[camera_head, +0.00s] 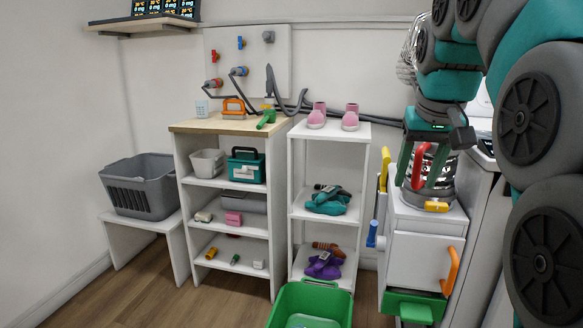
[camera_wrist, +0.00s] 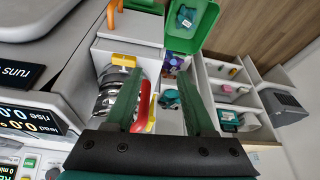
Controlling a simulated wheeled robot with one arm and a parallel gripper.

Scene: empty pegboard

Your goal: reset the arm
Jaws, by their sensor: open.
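My gripper (camera_head: 418,180) is at the right of the head view, pointing down above a white cabinet (camera_head: 425,258). Its two green fingers stand apart. In the wrist view my gripper (camera_wrist: 160,78) also shows open, with a wide gap between the fingers. A red handle (camera_wrist: 143,106) and a yellow handle (camera_wrist: 153,112) show in that gap, beyond or between the fingers; I cannot tell whether the red one touches a finger. I see nothing clearly gripped. The red handle also shows by the fingers in the head view (camera_head: 420,165).
A coiled metal part (camera_head: 447,178) stands close beside my gripper on the cabinet. A white shelf (camera_head: 330,130) with pink shoes is left of it. A green bin (camera_head: 335,300) stands on the floor. The pegboard (camera_head: 292,45) hangs behind a wood-topped shelf. Floor at left front is clear.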

